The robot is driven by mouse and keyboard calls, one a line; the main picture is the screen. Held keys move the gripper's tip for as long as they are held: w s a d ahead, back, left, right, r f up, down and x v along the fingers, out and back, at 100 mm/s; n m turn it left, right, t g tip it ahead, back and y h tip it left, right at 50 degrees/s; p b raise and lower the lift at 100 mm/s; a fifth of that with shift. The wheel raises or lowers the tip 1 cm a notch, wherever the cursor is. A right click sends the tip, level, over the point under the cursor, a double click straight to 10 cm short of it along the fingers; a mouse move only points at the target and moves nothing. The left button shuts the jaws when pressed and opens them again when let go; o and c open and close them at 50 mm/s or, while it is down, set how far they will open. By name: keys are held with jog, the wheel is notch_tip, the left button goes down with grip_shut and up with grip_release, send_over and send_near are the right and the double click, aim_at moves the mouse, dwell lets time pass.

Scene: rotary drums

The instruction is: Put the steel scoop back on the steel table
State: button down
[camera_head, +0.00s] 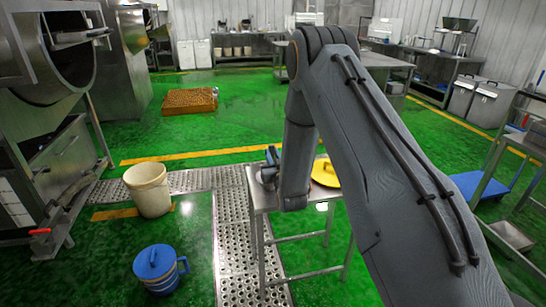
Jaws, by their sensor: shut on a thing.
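The small steel table (263,203) stands in the middle, its top partly covered by my arm. My gripper (270,167) is small in view at the left end of the tabletop, beside my wrist. It is shut on a small grey metal piece, which I take to be the steel scoop (267,178). The scoop's shape is mostly hidden and too small to make out. I cannot tell whether it touches the tabletop. A round yellow item (325,173) lies on the table, just right of my forearm.
A cream bucket (148,190) and a blue lidded container (158,268) stand on the green floor at left. A perforated metal floor strip (232,235) runs beside the table. Steel drum machines (60,55) stand at left. A blue flat cart (480,186) is at right.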

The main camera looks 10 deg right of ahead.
jog(key=shift+f, duration=0.7)
jog(key=c, duration=1.6)
grip_release()
jog(key=s+r+g+b, duration=0.1)
jog(key=s+g, duration=0.4)
jog(key=s, duration=0.8)
jog(key=s+r+g+b, duration=0.1)
jog(key=s+g, duration=0.5)
jog(key=s, duration=0.8)
jog(key=s+r+g+b, duration=0.1)
jog(key=s+g, duration=0.4)
jog(key=s, duration=0.9)
jog(key=shift+r+g, duration=0.3)
jog(key=shift+r, duration=0.45)
